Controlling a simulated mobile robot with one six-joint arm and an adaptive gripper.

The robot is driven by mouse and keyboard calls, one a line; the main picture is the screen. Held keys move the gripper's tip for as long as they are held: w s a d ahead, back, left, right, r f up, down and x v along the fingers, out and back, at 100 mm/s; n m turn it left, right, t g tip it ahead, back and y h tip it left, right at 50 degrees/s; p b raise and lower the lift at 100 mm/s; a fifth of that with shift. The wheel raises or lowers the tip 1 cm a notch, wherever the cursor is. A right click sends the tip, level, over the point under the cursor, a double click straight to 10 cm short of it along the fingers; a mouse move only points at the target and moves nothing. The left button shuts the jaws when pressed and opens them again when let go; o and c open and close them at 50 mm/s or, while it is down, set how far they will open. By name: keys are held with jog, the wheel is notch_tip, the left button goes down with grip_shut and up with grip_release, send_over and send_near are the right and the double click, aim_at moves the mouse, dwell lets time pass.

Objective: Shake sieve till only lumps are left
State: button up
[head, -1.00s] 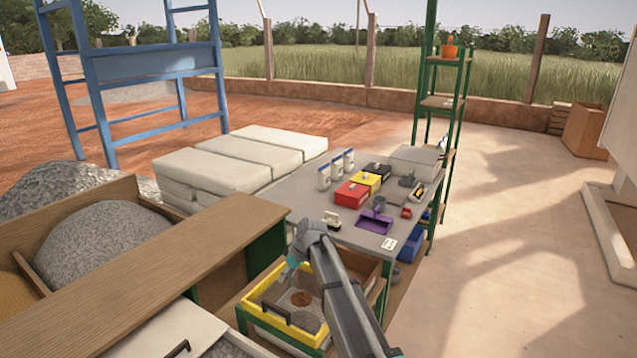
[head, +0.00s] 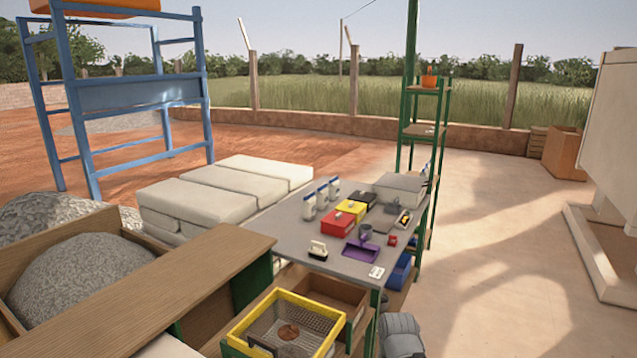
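The sieve has a yellow rim (head: 312,305) and shows at the bottom of the head view, on a green-framed stand beside the wooden bin. A reddish-brown round lump (head: 288,332) lies in it, and wire mesh shows around the lump. A black handle (head: 261,346) is at the sieve's near left side. The picture's lower edge cuts off the near part of the sieve. A grey part of my arm (head: 400,335) shows to the right of the sieve, apart from it. My gripper is not in view.
A wooden bin with a grey gravel heap (head: 85,278) stands at left. The grey table (head: 330,257) behind the sieve holds a purple dustpan (head: 361,252), a brush (head: 318,250) and coloured boxes. An open wooden box (head: 330,291) is behind the sieve.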

jog(key=shift+s+d, duration=0.25)
jog(key=shift+c, duration=0.2)
grip_shut()
